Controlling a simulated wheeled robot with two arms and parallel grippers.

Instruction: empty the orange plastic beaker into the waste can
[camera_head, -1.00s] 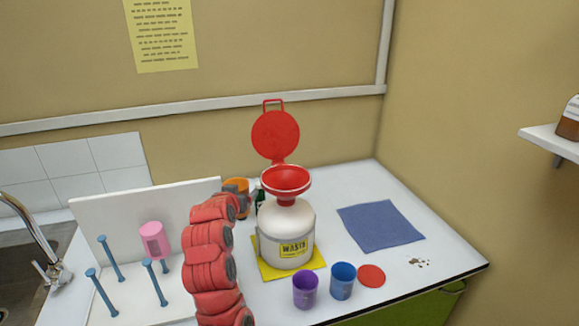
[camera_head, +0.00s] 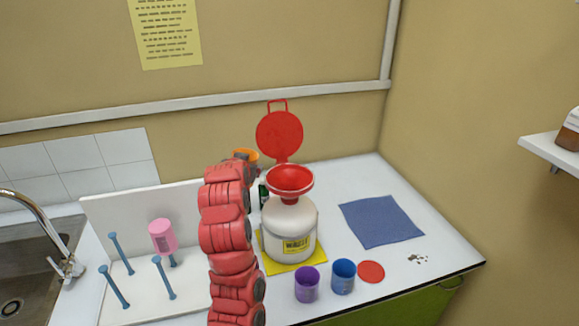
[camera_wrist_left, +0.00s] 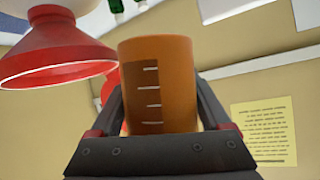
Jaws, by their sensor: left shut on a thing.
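The orange plastic beaker (camera_head: 246,155) is up behind my left arm in the head view, partly hidden, just left of the waste can's red funnel. It fills the middle of the left wrist view (camera_wrist_left: 160,85), with white graduation marks on its wall. My left gripper (camera_wrist_left: 160,100) is shut on it, one finger on each side. The white waste can (camera_head: 290,228) stands upright on a yellow mat, its red funnel (camera_head: 290,180) open and the red lid (camera_head: 279,136) raised. The funnel shows close beside the beaker in the left wrist view (camera_wrist_left: 55,55). The beaker's contents are not visible.
A purple beaker (camera_head: 307,285), a blue beaker (camera_head: 343,276) and a red disc (camera_head: 371,271) are in front of the can. A pink beaker (camera_head: 162,237) hangs on the peg rack at left. A dark green bottle (camera_head: 263,195) is beside the can. A blue cloth (camera_head: 381,221) lies right.

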